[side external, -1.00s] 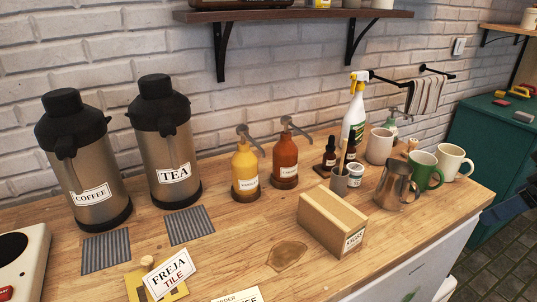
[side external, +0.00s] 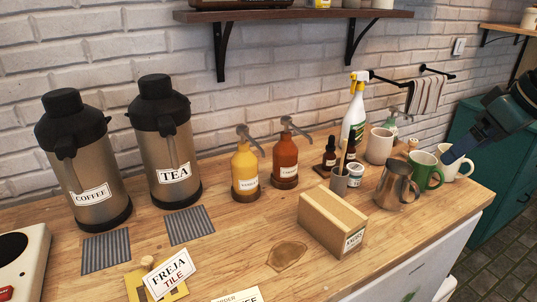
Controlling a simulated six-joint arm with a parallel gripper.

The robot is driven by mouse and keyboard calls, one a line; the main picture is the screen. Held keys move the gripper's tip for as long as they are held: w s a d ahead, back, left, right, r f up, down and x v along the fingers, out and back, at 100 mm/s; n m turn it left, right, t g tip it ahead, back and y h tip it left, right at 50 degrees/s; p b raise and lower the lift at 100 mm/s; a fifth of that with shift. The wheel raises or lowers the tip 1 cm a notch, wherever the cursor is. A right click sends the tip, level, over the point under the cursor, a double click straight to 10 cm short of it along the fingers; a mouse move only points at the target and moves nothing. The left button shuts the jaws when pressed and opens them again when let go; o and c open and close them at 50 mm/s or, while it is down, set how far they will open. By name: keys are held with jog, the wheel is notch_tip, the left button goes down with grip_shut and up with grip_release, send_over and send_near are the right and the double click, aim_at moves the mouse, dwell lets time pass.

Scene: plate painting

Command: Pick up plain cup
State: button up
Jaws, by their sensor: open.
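Several cups stand at the right end of the wooden counter. A plain cream cup (side external: 379,146) stands at the back, with no handle visible. A green mug (side external: 424,172) stands to its right and nearer, and a cream mug (side external: 457,174) stands at the far right. I cannot tell from the picture which pale one is the plain cup. My gripper (side external: 457,152) reaches in from the right edge, open, and its blue fingers cover part of the cream mug. I cannot tell whether they touch it. Nothing shows held.
A metal pitcher (side external: 396,187) stands close left of the green mug. A spray bottle (side external: 354,115), a brush holder (side external: 339,181) and a small jar (side external: 354,174) crowd the left. A cardboard box (side external: 332,220) lies in front. The counter's front right is bare.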

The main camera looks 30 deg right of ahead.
jog(key=w+d, duration=0.4)
jog(key=w, duration=0.4)
jog(key=w+d, duration=0.3)
jog(key=w, duration=0.4)
jog(key=w+d+f, duration=0.6)
jog(key=w+d, duration=0.5)
jog(key=shift+w+d+f, duration=0.3)
jog(key=shift+d, duration=0.05)
send_over(379, 147)
jog(key=d, duration=0.3)
notch_tip(379, 147, down, 8)
jog(key=shift+s+r, duration=0.2)
jog(key=shift+r, duration=0.05)
jog(key=shift+f, duration=0.1)
jog(key=shift+x, duration=2.45)
jog(key=shift+w, duration=0.15)
